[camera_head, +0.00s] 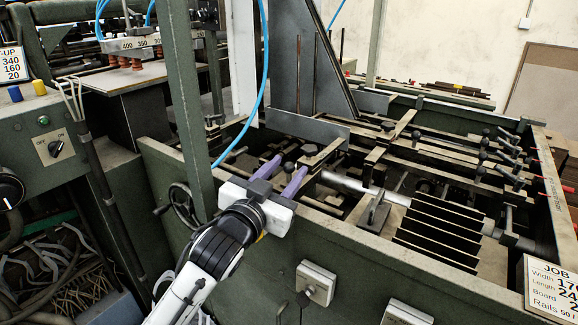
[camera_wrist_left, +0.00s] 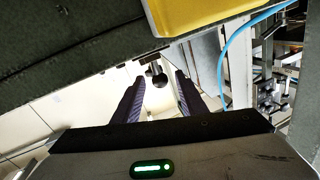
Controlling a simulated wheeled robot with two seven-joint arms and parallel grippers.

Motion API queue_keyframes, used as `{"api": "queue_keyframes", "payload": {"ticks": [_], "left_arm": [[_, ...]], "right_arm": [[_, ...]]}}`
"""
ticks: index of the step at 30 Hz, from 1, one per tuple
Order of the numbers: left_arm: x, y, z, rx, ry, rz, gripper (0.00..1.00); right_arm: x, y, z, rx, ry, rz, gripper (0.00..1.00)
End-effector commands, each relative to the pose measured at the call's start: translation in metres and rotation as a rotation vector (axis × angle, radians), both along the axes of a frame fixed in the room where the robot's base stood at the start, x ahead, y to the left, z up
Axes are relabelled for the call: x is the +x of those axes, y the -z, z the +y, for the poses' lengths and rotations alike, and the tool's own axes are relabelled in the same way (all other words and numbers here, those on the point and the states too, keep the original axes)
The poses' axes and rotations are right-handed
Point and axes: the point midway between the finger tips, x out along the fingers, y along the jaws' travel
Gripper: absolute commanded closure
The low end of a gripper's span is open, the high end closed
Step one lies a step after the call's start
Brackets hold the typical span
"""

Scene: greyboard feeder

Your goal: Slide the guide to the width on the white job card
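The white job card (camera_head: 553,288) is at the lower right of the head view, cut off by the frame edge; its Width line begins with 17 and the last digit is unclear. A tall grey upright plate (camera_head: 284,62) with a sloping brace stands over the feeder; I cannot tell whether it is the guide. My left gripper (camera_head: 289,168) reaches over the front wall, its purple fingers apart. A dark round knob (camera_head: 288,167) shows between the fingertips; in the left wrist view the knob (camera_wrist_left: 157,76) also lies between them, with no visible grip. My right gripper is not in view.
The green feeder wall (camera_head: 330,235) runs below my left gripper. Rails, clamps and dark slats (camera_head: 440,232) fill the bed to the right. A green post (camera_head: 188,110) and a blue hose (camera_head: 262,75) are close by. A control panel (camera_head: 45,140) stands at the left.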

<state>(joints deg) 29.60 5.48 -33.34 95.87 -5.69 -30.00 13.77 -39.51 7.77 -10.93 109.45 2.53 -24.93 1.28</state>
Motion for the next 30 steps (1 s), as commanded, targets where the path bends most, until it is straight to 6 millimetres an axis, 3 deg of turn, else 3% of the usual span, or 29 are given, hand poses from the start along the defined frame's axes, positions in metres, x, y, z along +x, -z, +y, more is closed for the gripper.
{"api": "queue_keyframes", "payload": {"ticks": [6,15,22,30], "left_arm": [[0.015,0.0,-0.007,-0.001,0.0,0.0,0.62],[0.017,0.0,-0.008,-0.001,0.0,0.0,0.62],[0.017,0.0,-0.008,-0.001,0.0,0.0,0.99],[0.015,0.0,-0.013,-0.001,0.009,0.001,1.0]], "right_arm": [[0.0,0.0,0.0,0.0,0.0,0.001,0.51],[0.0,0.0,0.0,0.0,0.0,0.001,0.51],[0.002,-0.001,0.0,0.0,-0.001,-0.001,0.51],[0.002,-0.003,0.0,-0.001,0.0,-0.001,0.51]]}}
